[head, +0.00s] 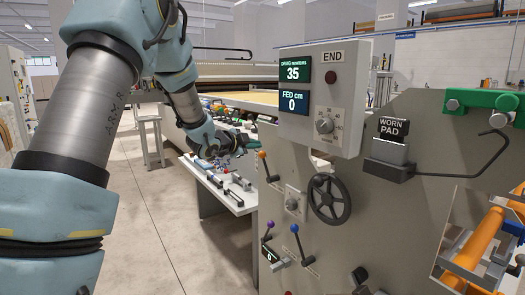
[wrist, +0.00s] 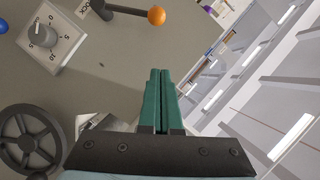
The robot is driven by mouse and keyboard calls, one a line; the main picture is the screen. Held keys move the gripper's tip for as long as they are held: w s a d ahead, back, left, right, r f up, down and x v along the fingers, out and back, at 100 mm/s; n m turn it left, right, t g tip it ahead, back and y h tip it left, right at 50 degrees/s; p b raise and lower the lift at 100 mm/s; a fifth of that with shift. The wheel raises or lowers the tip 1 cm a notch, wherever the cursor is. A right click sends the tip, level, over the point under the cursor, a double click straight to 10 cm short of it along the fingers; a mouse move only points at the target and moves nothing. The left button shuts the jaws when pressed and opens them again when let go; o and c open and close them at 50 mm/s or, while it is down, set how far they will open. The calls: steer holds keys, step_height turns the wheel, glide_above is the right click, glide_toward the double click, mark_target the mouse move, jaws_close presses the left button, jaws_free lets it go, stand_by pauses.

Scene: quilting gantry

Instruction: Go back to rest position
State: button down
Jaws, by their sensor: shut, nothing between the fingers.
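My gripper (wrist: 160,75) shows in the wrist view as two green fingers pressed together, shut and empty. In the head view my arm reaches down from the upper left, and my gripper (head: 244,142) is partly visible beyond the wrist, left of the machine's end panel (head: 420,210). In the wrist view the fingers are near an orange-knobbed lever (wrist: 156,16), which also shows in the head view (head: 263,155). I cannot tell whether they touch anything.
The panel carries a black handwheel (head: 329,198), a display box (head: 322,95) reading 35 and 0, and blue (head: 295,229) and purple-knobbed levers. A low white table (head: 222,192) with tools stands left of the machine. The floor (head: 170,240) further left is clear.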

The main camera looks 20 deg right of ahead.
steer(key=shift+v, duration=0.8)
steer(key=s+a+f+n+y+p, duration=0.15)
steer(key=a+n+y, duration=0.4)
steer(key=a, duration=0.65)
steer(key=s+a+f+n+y+p, duration=0.1)
steer(key=s+a+f+n+y, duration=0.2)
steer(key=a+n, duration=0.65)
steer(key=s+a+f+n+g+y, duration=0.2)
steer(key=s+a+n+g, duration=0.1)
steer(key=s+a, duration=0.5)
steer(key=s+a+f+n+g+y+p, duration=0.1)
steer(key=s+a+f+n+g+y, duration=0.1)
steer(key=s+a, duration=0.5)
steer(key=s+n+g, duration=0.1)
steer(key=s, duration=0.4)
steer(key=shift+a+f+n, duration=0.15)
steer(key=shift+a+n, duration=0.25)
steer(key=c, duration=1.6)
jaws_free()
